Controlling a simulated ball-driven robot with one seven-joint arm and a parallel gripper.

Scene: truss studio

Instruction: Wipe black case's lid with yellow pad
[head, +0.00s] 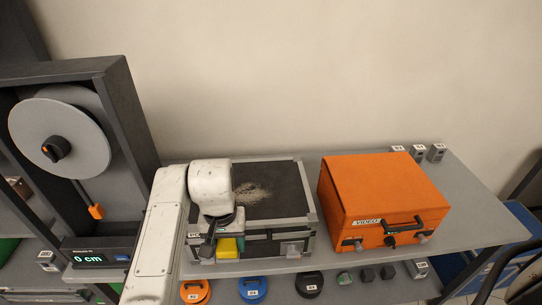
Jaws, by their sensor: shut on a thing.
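The black case (280,178) sits closed on the grey shelf, with metal edges and a dark lid on top. A pale, dusty smudge (252,192) marks the lid near its middle. The yellow pad (228,249) shows at the case's front left. My gripper (224,243) is shut on the pad there. My arm hides the left part of the lid. I cannot tell whether the pad touches the case.
An orange case (384,197) stands to the right on the same shelf (470,215). Several small grey blocks (417,152) stand behind it. A dark-framed reel device (60,135) with a "0 cm" display is at left. Coloured discs (253,289) lie on a lower shelf.

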